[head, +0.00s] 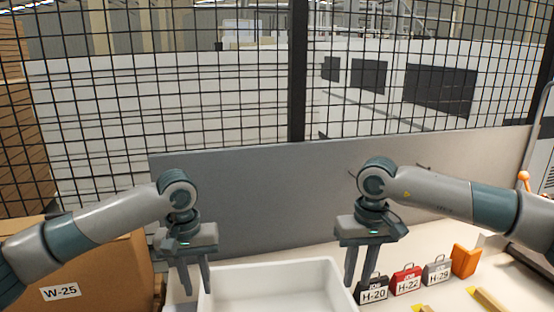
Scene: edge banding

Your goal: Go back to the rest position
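My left gripper (196,280) hangs fingers down above the left side of the white tray (285,265). Its two fingers stand apart with nothing visible between them. My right gripper (357,266) also points down, beside the tray's right edge and just left of the black case labelled H-20 (373,291). Its two fingers are apart and nothing shows between them. The lower part of the tray is cut off by the picture's bottom edge.
A red case H-22 (406,280), a grey case H-29 (437,271) and an orange block (465,260) stand in a row at the right. A cardboard box W-25 (100,270) is at the left. A grey panel (270,200) and wire fence close off the back.

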